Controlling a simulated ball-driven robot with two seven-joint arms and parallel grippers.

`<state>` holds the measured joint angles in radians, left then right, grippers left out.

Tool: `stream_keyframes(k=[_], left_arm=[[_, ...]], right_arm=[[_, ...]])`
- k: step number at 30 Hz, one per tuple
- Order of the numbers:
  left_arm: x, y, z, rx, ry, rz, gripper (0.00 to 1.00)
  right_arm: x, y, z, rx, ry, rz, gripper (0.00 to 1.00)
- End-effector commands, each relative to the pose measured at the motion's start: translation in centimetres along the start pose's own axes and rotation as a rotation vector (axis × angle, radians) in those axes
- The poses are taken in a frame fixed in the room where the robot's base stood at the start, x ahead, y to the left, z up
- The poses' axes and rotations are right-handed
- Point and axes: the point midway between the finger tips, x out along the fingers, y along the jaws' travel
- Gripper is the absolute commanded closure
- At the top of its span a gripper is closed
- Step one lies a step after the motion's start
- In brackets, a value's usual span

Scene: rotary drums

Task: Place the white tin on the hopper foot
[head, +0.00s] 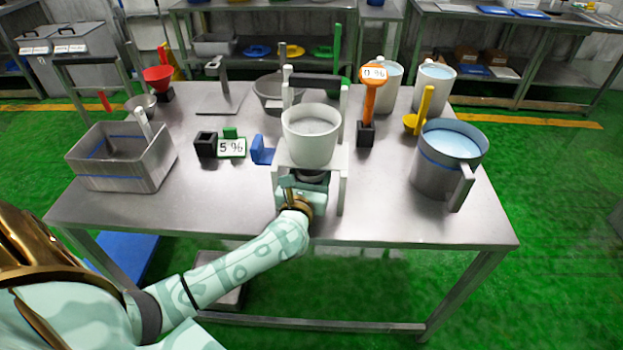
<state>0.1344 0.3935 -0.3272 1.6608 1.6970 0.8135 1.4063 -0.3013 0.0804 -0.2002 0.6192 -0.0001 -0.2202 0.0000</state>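A white tub-shaped vessel (309,149), open at the top with pale grey contents, stands upright in a white frame (344,185) with a dark crossbar at the table's front middle. I cannot tell whether it is the white tin or the hopper. Two white cylindrical tins stand at the back right, one (432,92) at the right and one (389,92) beside it, both with pale blue contents. No separate hopper foot is clearly identifiable. My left gripper (308,182) reaches in low at the frame, just below the vessel; its fingertips are largely hidden. My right gripper is not in view.
A large grey jug (437,176) stands at the right and a grey bin (118,173) at the left of the metal table (390,220). The front right is clear.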

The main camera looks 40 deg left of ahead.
Motion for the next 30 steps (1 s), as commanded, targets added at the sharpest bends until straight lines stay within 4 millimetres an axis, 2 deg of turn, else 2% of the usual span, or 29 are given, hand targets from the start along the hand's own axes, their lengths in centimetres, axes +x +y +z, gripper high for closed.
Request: stream_keyframes(k=[1, 3, 14, 15, 16, 26, 30], left_arm=[[0.1, 0.0, -1.1, 0.002, 0.004, -0.001, 0.67], [0.0, 0.0, -1.8, 0.002, 0.003, 0.000, 0.67], [0.0, 0.0, -1.9, 0.000, 0.001, 0.000, 0.67], [0.0, 0.0, -2.0, 0.000, 0.001, 0.000, 0.36], [-0.1, 0.0, -1.9, 0.000, 0.001, 0.000, 0.30], [-0.1, 0.0, -1.4, 0.000, -0.001, 0.000, 0.30], [-2.0, 0.0, -1.5, -0.001, 0.003, -0.001, 0.30]], right_arm=[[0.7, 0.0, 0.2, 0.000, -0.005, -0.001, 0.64], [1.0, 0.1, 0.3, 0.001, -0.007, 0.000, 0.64], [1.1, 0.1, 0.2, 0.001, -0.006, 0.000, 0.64], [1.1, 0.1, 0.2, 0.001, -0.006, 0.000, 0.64], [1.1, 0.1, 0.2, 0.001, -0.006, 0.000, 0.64], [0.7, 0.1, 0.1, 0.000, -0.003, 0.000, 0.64], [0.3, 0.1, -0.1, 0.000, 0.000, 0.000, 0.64]])
